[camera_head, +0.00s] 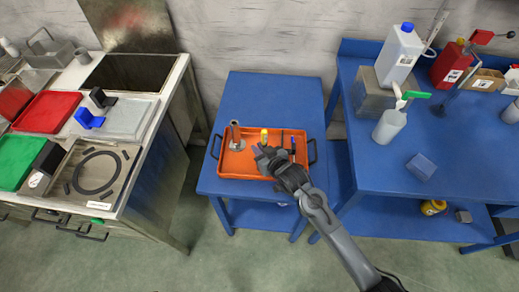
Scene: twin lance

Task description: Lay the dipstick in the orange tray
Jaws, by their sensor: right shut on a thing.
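The orange tray (236,167) lies on the small blue table in the middle, with a dark handle at each side. My right gripper (267,158) is over the tray's middle, its arm coming in from the lower right. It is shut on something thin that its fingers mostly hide. A yellow-topped piece (264,136), which looks like the dipstick's grip, shows just beyond the fingers. I cannot tell whether it touches the tray floor. My left gripper is out of view.
A brown-grey cylinder on a round base (236,135) stands at the tray's left. A dark, blue-tipped item (293,145) is at its right. A blue bench (400,170) with bottles stands right; a metal counter (130,175) with red and green trays stands left.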

